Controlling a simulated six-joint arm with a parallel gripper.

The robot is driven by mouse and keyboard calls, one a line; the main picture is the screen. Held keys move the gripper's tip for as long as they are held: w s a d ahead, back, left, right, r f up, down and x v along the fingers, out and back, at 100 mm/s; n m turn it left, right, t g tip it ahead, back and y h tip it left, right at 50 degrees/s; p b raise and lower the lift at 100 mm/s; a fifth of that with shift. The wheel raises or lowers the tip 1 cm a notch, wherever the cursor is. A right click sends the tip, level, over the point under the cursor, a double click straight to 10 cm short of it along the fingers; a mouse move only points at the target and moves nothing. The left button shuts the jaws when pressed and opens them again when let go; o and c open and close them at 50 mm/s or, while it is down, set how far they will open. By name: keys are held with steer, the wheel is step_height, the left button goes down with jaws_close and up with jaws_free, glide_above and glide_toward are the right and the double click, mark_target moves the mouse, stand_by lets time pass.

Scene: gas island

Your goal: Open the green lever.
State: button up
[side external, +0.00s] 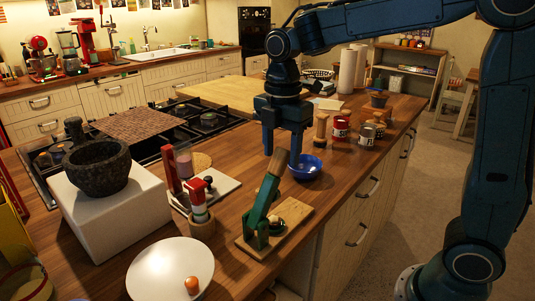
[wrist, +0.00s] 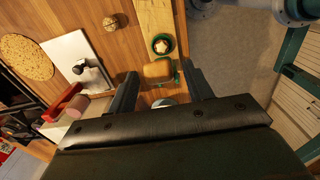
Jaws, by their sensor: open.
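The green lever (side external: 260,206) stands tilted up from a wooden board (side external: 291,229) near the counter's front edge. Its upper end is a tan wooden handle (side external: 271,184). In the wrist view the handle's wooden end (wrist: 158,70) with green beside it shows between and just beyond my fingers, and the board (wrist: 154,16) runs to the top. My gripper (side external: 282,155) points down, open, above and close to the lever's upper end. In the wrist view my gripper (wrist: 162,82) has its two fingers spread apart. I cannot tell whether a finger touches the handle.
A blue bowl (side external: 309,172) sits just right of my gripper. Red and metal cans (side external: 341,130) stand farther right. A stone mortar (side external: 97,170) sits on a white block.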

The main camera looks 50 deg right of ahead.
steer(key=shift+f, duration=1.15)
jaws_close()
